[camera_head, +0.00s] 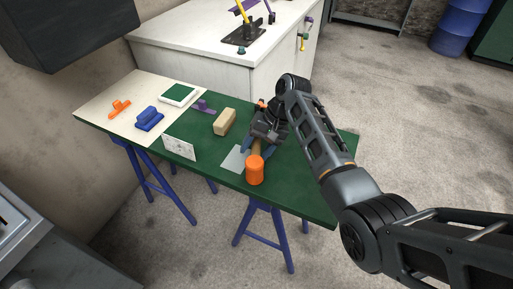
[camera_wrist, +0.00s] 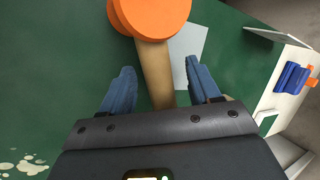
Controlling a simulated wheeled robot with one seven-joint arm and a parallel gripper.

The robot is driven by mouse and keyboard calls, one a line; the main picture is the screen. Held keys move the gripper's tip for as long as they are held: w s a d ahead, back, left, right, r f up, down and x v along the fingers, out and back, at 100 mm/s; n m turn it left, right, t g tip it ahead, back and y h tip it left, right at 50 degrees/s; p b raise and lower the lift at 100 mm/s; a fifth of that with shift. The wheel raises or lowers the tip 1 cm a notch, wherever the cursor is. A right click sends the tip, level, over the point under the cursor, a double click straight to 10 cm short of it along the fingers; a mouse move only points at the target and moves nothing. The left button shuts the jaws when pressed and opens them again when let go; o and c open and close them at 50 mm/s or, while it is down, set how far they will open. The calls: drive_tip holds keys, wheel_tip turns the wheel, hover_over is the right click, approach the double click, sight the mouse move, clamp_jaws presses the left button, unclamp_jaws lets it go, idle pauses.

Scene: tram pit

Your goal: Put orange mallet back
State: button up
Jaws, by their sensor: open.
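The orange mallet (camera_head: 256,170) has an orange head and a wooden handle, and it is at the right part of the green table top. In the wrist view its head (camera_wrist: 150,14) is at the top, and its handle (camera_wrist: 154,72) runs down between my fingers. My gripper (camera_head: 261,146) is open around the handle, with a blue finger on each side and a visible gap on both sides. The near end of the handle is hidden behind my gripper body. A pale grey square (camera_head: 233,159) lies flat on the table beside the mallet.
The table (camera_head: 310,183) also bears a wooden block (camera_head: 225,121), a white upright plate (camera_head: 180,147), a blue brush-like item (camera_head: 149,118), an orange item (camera_head: 119,108), a purple item (camera_head: 204,107) and a green-topped white box (camera_head: 178,94). A white cabinet (camera_head: 205,67) stands behind.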

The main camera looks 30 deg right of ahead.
drive_tip(key=v, duration=0.7)
drive_tip(key=shift+d+r, duration=0.2)
drive_tip(key=shift+r, duration=0.15)
drive_tip(key=shift+f, duration=0.1)
idle(0.4)
